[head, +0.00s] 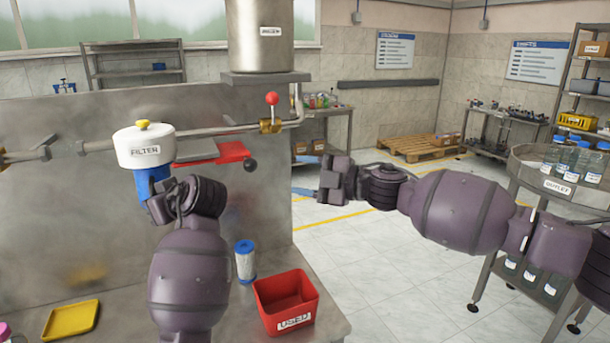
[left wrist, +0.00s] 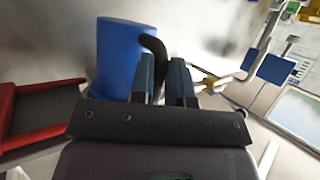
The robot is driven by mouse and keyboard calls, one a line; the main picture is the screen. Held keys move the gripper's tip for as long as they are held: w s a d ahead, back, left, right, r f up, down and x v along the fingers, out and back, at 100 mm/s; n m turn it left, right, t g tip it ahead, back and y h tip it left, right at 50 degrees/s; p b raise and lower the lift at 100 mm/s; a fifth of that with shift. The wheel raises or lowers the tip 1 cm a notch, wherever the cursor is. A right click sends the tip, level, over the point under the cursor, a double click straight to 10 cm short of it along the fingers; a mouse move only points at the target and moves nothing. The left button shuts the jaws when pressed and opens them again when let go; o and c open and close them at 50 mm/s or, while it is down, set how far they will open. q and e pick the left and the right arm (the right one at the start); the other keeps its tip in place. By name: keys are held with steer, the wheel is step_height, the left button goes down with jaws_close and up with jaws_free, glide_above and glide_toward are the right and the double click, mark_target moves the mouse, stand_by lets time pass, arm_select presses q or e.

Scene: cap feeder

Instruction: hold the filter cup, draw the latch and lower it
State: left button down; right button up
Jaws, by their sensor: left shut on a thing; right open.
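The filter housing (head: 145,147) has a white cap labelled FILTER with a yellow knob on top. Its blue cup (head: 148,186) hangs directly beneath, partly hidden by my left arm. In the left wrist view the blue cup (left wrist: 122,55) stands just beyond my left gripper (left wrist: 163,78). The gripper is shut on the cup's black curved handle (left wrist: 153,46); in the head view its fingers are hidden. My right gripper (head: 305,191) is open, apart to the right.
A red bin labelled USED (head: 286,292) and a white-and-blue cartridge (head: 245,262) stand on the bench below. A yellow tray (head: 71,319) lies at left. A red-balled valve (head: 271,112) is on the pipe. A round outlet table (head: 559,185) stands at right. The middle floor is clear.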

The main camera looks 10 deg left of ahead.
arm_select(q)
steer(key=shift+f+b, duration=0.85)
steer(key=shift+f, duration=1.2)
arm_select(e)
steer(key=shift+w+f, duration=0.1)
steer(key=shift+f, duration=1.3)
arm_select(q)
steer(key=shift+s, duration=0.1)
arm_select(e)
steer(key=shift+r, duration=0.1)
